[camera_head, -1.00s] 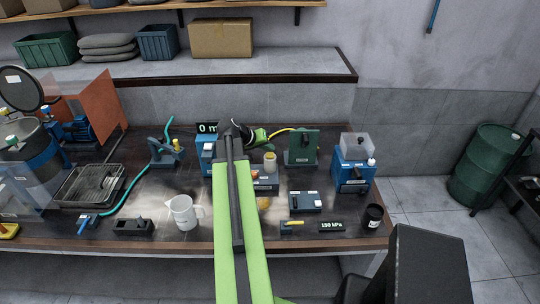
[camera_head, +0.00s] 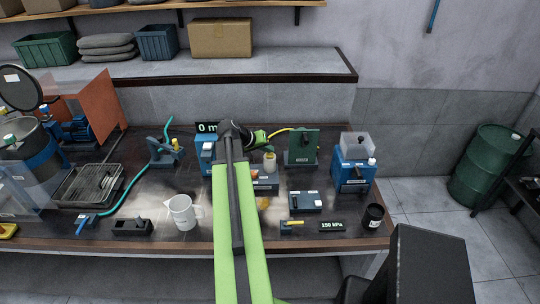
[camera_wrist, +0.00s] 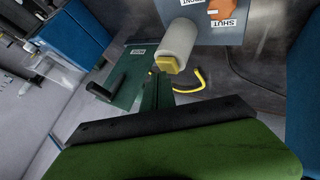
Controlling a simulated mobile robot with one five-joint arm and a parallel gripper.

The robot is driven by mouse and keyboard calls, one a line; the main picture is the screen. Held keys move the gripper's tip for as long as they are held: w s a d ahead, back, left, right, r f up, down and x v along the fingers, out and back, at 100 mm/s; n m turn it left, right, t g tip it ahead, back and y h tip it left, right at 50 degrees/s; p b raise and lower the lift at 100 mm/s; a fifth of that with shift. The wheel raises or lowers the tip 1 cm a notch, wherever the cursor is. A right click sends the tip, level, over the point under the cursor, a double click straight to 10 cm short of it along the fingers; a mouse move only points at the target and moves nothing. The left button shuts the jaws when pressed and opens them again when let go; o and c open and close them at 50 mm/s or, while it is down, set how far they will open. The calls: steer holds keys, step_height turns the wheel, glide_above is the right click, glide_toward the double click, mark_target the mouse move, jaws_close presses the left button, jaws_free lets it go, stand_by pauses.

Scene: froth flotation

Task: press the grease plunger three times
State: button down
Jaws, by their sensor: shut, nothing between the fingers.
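A pale upright cylinder (camera_head: 270,162) stands on the bench just beside my gripper (camera_head: 260,137). It may be the grease plunger, but I cannot tell for sure. In the wrist view a pale cylinder (camera_wrist: 178,42) with a yellow square end (camera_wrist: 169,64) lies just beyond my gripper (camera_wrist: 157,92). My gripper is shut and empty. Whether it touches the cylinder cannot be told. My arm hides part of the bench around it.
A green upright stand (camera_head: 302,147) with a yellow hose is right of my gripper. A blue unit with a clear box (camera_head: 353,173) stands farther right. A white jug (camera_head: 182,212) is at front left. A small switch box (camera_head: 305,202) sits in front.

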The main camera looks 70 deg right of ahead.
mark_target(268, 155)
steer(key=shift+f+b, duration=0.4)
steer(key=shift+f, duration=0.05)
steer(key=shift+r, duration=0.1)
stand_by(0.4)
steer(key=shift+r+p, duration=0.85)
steer(key=shift+p, duration=0.1)
step_height(268, 155, up, 5)
steer(key=p, duration=0.5)
steer(key=shift+r, duration=0.15)
stand_by(1.9)
